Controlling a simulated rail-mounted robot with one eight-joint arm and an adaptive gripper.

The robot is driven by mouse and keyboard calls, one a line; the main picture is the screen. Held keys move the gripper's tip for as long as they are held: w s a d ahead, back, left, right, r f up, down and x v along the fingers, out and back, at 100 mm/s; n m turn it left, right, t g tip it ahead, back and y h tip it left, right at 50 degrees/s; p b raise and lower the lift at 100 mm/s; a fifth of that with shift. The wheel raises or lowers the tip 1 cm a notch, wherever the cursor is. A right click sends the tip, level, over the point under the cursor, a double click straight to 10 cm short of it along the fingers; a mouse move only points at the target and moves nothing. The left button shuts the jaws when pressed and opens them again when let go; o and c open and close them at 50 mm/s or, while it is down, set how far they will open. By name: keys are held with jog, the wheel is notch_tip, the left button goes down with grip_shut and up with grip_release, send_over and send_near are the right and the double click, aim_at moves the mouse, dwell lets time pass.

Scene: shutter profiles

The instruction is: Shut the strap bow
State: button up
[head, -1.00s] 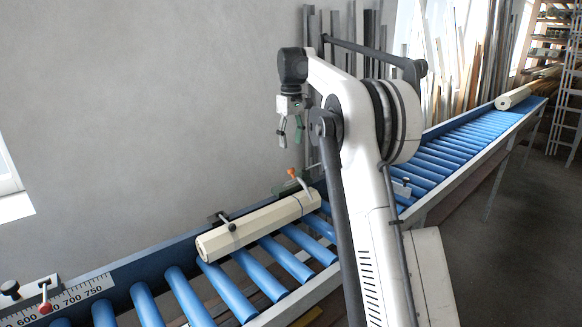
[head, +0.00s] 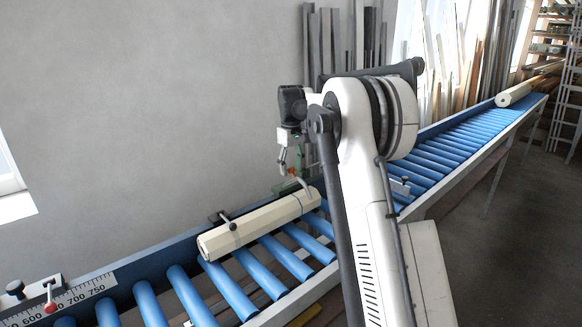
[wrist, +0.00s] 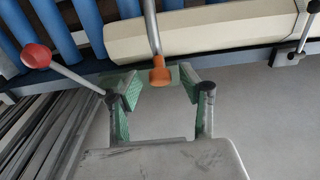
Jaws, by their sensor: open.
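The strap bow's thin grey arm with an orange end (head: 292,172) stands raised at the far end of a cream profile (head: 260,226). In the wrist view the orange end (wrist: 160,75) lies between the two green-padded fingers of my gripper (wrist: 161,86), with gaps visible on both sides. My gripper (head: 289,160) is open and points down over the orange end in the head view. A grey lever with a red knob (wrist: 37,56) shows left of the fingers in the wrist view. Where the bow's arm is hinged is hard to see.
The profile lies on blue rollers (head: 206,290) along a wall-side rail. A dark-handled clamp (head: 226,218) sits at its near end. A ruler (head: 85,290) and a red-knobbed stop (head: 50,306) are front left. Another profile (head: 514,95) lies far right. Upright strips lean behind.

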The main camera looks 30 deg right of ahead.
jog(key=shift+c, duration=0.3)
grip_shut()
